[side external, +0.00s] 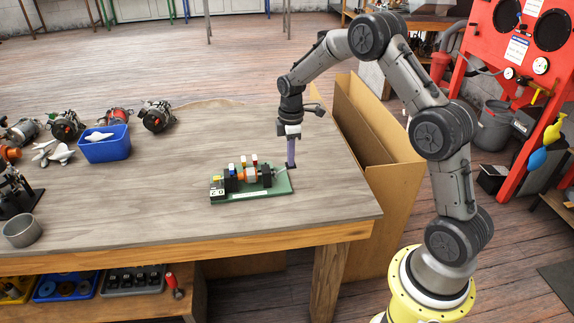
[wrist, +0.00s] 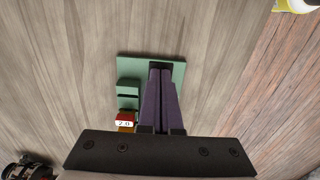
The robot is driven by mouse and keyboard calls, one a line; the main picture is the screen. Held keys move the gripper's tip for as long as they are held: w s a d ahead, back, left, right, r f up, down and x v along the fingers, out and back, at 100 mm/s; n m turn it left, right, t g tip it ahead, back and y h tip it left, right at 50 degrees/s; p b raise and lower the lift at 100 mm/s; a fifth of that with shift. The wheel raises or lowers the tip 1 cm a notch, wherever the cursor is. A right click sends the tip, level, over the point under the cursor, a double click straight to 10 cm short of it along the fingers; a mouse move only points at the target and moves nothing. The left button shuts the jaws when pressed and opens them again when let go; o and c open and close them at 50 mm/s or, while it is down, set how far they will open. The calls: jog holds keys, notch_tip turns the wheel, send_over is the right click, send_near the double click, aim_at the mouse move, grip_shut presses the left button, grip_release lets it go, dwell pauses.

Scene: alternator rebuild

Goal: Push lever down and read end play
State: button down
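The end-play fixture is a green base plate (side external: 284,189) near the table's right end. It carries black stands, an orange-copper rotor part (side external: 250,174) and small coloured blocks. A white tag (side external: 217,193) with dark digits is at its left end; the tag in the wrist view (wrist: 124,123) seems to read 2.0. A thin light bar, apparently the lever (side external: 281,170), sticks out at the right end. My gripper (side external: 291,164) points down with purple fingers at that end. In the wrist view its fingers (wrist: 161,70) lie together, tips at a dark patch; contact is unclear.
A blue bin (side external: 106,150) with pale parts and several alternators (side external: 157,116) stand at the table's left. A metal cup (side external: 22,231) is at the front left. Bare wood surrounds the fixture. A tall cardboard box (side external: 372,125) stands beyond the right edge.

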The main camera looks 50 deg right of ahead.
jog(key=shift+s+f, duration=0.1)
jog(key=shift+s, duration=0.05)
jog(key=shift+r, duration=1.55)
jog(key=shift+r, duration=0.1)
jog(key=shift+r, duration=2.45)
